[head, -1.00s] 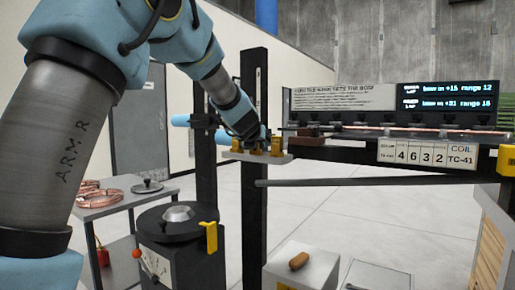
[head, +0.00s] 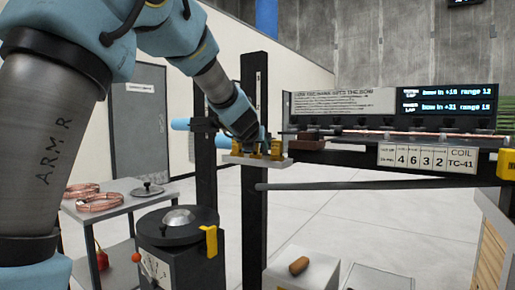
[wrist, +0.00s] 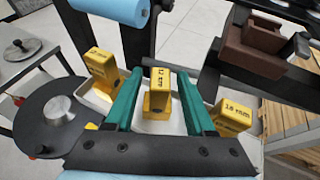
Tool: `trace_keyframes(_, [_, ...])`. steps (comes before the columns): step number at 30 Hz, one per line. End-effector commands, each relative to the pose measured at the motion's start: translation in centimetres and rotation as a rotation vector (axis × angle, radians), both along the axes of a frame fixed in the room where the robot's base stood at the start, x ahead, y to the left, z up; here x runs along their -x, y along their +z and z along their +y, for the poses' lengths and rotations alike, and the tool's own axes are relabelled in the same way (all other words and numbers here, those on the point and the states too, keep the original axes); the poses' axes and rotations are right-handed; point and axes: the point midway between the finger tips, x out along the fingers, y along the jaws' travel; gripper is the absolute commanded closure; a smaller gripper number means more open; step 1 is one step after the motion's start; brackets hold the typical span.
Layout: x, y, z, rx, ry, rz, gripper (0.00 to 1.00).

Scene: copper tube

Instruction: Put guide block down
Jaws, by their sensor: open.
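Yellow guide blocks stand in a row on a small pale shelf (head: 240,160) by the black post. In the wrist view, the middle guide block (wrist: 157,100) is upright on the shelf between the green fingers of my gripper (wrist: 160,76). My gripper is open, with a finger on each side of this block. Another guide block (wrist: 102,68) stands to the left, and one marked 16 mm (wrist: 232,116) stands to the right. The middle block's label is too small to read surely. In the head view, my gripper (head: 258,145) is down at the shelf and partly hides the blocks.
A brown block (wrist: 250,50) sits on the dark rail right of the shelf. A black round turntable (head: 178,225) stands front left, by a cart (head: 130,200) with copper coils. A blue roller (wrist: 115,8) is behind the shelf. A grey bar (head: 370,185) runs below the rail.

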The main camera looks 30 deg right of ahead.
Motion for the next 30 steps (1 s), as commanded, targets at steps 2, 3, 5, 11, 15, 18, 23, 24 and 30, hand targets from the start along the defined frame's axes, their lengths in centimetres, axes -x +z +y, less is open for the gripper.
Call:
trace_keyframes(2, [1.3,0.9,1.1,0.002,-0.001,-0.001,0.45])
trace_keyframes(3, [2.0,1.3,1.5,0.003,-0.001,0.000,0.45])
trace_keyframes(5, [3.0,1.7,2.3,0.002,-0.001,0.000,0.45])
trace_keyframes(11, [5.6,3.2,4.4,0.002,-0.001,0.000,0.45])
trace_keyframes(15, [6.6,3.6,5.3,0.001,0.000,0.001,0.45])
trace_keyframes(18, [6.9,3.7,5.6,0.001,0.000,0.001,0.45])
trace_keyframes(23, [7.0,3.6,5.7,0.002,0.003,0.003,0.45])
trace_keyframes(24, [6.8,3.5,6.0,0.008,0.014,0.012,0.45])
trace_keyframes(30, [4.0,-0.6,12.5,0.204,0.304,0.252,0.45])
